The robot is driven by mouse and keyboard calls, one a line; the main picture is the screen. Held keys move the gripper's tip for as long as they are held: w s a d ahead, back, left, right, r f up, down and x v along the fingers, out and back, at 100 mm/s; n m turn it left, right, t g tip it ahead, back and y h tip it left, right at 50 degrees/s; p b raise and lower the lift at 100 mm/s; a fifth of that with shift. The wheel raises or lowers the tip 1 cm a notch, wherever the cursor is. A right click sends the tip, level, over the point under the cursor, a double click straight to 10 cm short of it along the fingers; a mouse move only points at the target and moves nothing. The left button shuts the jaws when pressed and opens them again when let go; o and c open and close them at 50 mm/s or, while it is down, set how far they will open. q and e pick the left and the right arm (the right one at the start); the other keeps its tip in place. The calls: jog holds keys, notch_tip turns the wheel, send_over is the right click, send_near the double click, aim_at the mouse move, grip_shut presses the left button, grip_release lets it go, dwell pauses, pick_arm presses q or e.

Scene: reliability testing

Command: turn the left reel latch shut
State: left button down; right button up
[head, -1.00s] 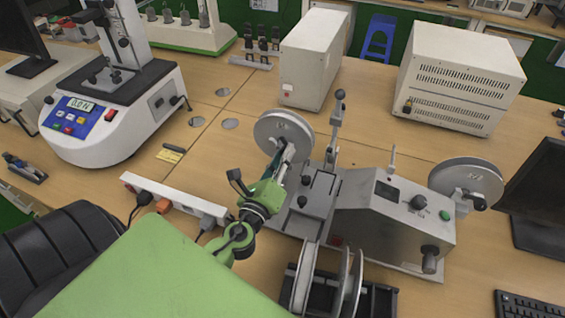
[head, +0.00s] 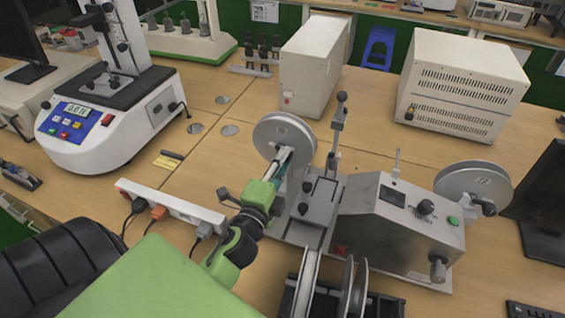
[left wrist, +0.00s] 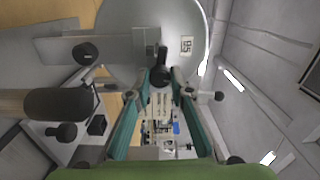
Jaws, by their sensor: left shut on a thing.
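The left reel (head: 270,126) is a grey disc standing upright at the left end of the winding machine. Its face fills the top middle of the left wrist view (left wrist: 130,65). The left reel latch (left wrist: 160,77) is a small dark piece at the reel's hub. My left gripper (head: 284,165) reaches the reel from the front. In the left wrist view its teal fingers close on the latch from both sides. In the head view the latch is hidden by the fingers. How far the latch is turned cannot be told. My right gripper is in neither view.
The winding machine (head: 385,240) extends right to a second reel (head: 472,185). An upright post (head: 336,130) stands close right of my gripper. A power strip (head: 172,208) lies to its left, and a stand with reels (head: 310,280) is in front.

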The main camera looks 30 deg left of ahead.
pick_arm(q)
jog(key=shift+n, duration=0.6)
jog(key=c, duration=1.8)
grip_release()
jog(key=shift+v, duration=3.75)
